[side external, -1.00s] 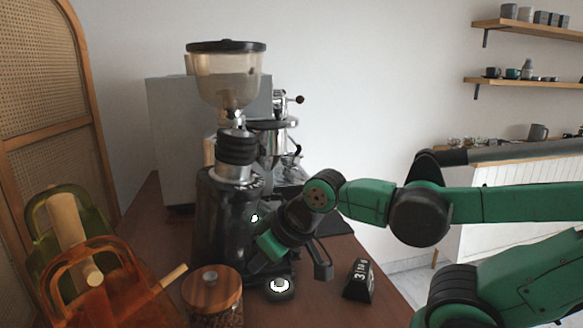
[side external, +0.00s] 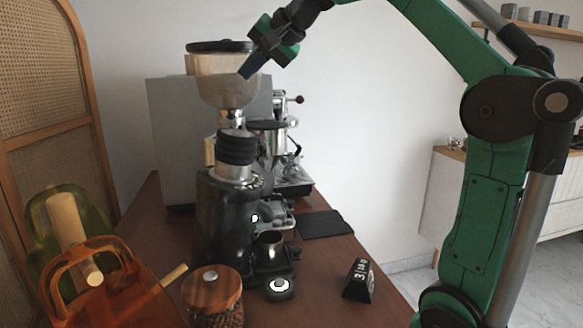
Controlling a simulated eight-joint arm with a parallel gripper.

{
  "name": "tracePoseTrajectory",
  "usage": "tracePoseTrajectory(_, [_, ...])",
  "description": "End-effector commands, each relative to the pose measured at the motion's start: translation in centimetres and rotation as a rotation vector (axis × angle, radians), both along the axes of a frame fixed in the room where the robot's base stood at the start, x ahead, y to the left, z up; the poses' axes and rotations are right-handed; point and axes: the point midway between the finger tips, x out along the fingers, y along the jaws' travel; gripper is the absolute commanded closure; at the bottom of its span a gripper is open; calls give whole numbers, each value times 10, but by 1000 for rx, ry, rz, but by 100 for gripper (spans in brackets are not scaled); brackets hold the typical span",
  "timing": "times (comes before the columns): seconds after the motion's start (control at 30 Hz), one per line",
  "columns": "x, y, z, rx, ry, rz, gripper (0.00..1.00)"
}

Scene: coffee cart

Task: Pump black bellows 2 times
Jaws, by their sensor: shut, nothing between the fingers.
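The black bellows (side external: 237,148) is a ribbed black collar on the coffee grinder (side external: 225,220), between the grinder's body and its clear hopper (side external: 222,90). It looks upright and nothing touches it. The hopper has a black lid (side external: 222,46). My gripper (side external: 247,72) is shut and empty, high up at the hopper's right side in the picture. Its fingers point down and to the left and overlap the hopper in this view. I cannot tell whether they touch it. The gripper is well above the bellows.
A metal cup (side external: 270,246) stands at the grinder's front. An espresso machine (side external: 170,140) is behind. A wooden-lidded jar (side external: 212,285), a black number block (side external: 359,280) and orange and green containers (side external: 100,270) stand nearer. The table is bare by the black mat (side external: 325,223).

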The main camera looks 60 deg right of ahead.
Motion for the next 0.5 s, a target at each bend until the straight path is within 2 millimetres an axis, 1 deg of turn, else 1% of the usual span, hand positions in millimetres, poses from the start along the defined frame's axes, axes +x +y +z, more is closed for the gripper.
tracePoseTrajectory(0.03, [0, -4, 4, 12, -8, -16, 100])
tracePoseTrajectory(0.13, [0, -6, 7, 22, -15, -27, 100])
tracePoseTrajectory(0.5, [0, -5, 5, 21, -14, -26, 100])
